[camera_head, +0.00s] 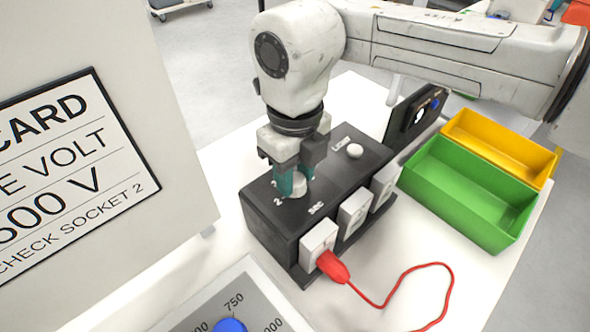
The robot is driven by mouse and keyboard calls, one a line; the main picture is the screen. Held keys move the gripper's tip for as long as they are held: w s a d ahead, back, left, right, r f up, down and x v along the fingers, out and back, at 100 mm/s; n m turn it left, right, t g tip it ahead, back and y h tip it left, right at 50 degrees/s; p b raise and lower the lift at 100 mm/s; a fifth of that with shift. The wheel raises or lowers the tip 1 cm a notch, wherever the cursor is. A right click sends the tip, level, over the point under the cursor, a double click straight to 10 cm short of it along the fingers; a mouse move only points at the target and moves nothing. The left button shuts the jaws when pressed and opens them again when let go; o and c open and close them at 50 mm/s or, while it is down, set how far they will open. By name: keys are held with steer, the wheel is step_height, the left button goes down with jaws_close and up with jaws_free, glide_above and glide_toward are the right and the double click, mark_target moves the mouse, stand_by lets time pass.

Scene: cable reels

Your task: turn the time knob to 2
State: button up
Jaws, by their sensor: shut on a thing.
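The time knob (297,187) is a light, round knob on top of a black box (262,213), at its left end. The marks "2" and "SEC" show beside it. My gripper (291,180) points down from above and its teal fingertips are shut on the knob. The fingers hide part of the knob and some marks around it, so I cannot tell where its pointer stands.
A white button (354,151) marked LIGHT is on the box. White sockets line its front, and a red plug (332,267) with a red cable sits in the nearest. A green bin (467,195) and yellow bin (499,148) stand right. A card panel (75,170) stands left; a blue knob (230,326) is in front.

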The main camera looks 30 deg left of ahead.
mark_target(295, 178)
steer(key=o, duration=1)
steer(key=shift+o, duration=0.2)
step_height(295, 178, up, 11)
steer(key=shift+b, duration=0.4)
steer(key=shift+f, duration=0.1)
